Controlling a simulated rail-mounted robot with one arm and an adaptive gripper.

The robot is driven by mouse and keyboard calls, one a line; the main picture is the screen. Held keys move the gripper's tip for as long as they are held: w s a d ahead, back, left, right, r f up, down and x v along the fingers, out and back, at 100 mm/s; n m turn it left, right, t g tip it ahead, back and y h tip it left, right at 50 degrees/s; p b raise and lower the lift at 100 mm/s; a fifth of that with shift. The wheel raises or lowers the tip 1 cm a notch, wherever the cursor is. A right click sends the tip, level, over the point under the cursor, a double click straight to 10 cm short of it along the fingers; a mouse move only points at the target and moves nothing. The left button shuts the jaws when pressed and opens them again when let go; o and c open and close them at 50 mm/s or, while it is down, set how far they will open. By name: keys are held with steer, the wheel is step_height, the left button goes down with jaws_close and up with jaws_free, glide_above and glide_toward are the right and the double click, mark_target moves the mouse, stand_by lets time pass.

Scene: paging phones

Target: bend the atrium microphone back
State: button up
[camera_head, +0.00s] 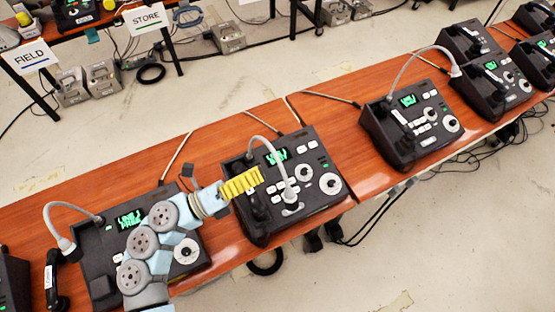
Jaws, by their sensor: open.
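Several black paging phones with gooseneck microphones stand along a wooden table. No atrium label is readable, so I cannot tell which microphone is the atrium one. The middle phone (318,206) has a grey gooseneck microphone (266,140) that arches forward, its head low over the front keys. My gripper (258,178), with yellow ribbed fingers, is over the left part of this phone, just left of the gooseneck. It is open, though its fingers overlap in this view. The left phone's microphone (62,208) bends left. The right phone's microphone (420,50) arches right.
My arm covers much of the left phone (100,285). More phones (497,85) stand at the far right. A handset (51,282) lies at the left. FIELD (32,57) and STORE (145,18) signs hang at the back. Bare wood (348,150) separates the middle and right phones.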

mark_target(277, 162)
steer(key=shift+x, duration=2.65)
jaws_close()
